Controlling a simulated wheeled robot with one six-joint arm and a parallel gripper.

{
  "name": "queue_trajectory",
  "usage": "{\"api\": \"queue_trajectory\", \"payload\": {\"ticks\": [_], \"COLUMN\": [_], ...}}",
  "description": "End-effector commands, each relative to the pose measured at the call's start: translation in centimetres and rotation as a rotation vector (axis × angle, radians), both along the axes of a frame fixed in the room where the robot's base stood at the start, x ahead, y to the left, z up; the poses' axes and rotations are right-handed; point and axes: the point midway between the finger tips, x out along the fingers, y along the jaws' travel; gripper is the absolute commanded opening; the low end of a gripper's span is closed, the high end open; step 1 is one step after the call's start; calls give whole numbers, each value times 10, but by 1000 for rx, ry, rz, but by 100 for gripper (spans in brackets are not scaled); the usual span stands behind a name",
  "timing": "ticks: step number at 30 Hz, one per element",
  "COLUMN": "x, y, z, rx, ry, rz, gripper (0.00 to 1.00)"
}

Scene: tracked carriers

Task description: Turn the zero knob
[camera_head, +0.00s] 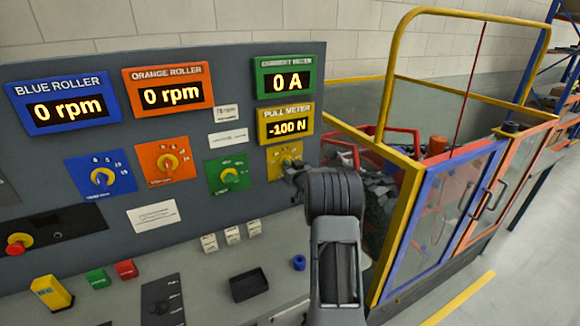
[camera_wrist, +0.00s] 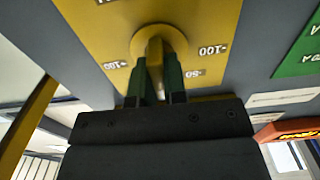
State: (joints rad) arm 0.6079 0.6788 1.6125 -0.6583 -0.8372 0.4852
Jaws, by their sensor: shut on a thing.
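The zero knob is a round yellow knob (camera_wrist: 150,38) on a yellow dial plate (camera_head: 278,166) under the PULL METER display (camera_head: 285,126), which reads -100 N. In the wrist view the plate (camera_wrist: 85,25) has white marks, among them -100 and -50, seen upside down. My gripper (camera_wrist: 158,68) is shut on the knob's grip, with one green-edged finger on each side. In the head view my gripper (camera_head: 292,168) is at the plate, and my dark wrist hides part of the dial and the knob.
Close by are a green dial plate (camera_head: 230,173), an orange one (camera_head: 166,160) and a blue one (camera_head: 101,173). Below, white switches (camera_head: 231,235) and a black box (camera_head: 248,286) sit on the desk. A yellow-framed guard (camera_head: 400,225) stands right of my arm.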

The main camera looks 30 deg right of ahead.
Motion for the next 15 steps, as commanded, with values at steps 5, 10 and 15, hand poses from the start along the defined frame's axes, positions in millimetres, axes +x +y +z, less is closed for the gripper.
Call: {"api": "queue_trajectory", "payload": {"ticks": [5, 10, 15], "x": [0, 0, 0], "y": [0, -1, -1], "z": [0, 0, 0], "rx": [57, 174, 331], "ry": [-9, -25, -46], "rz": [-2, -1, -1], "gripper": [0, 0, 0]}}
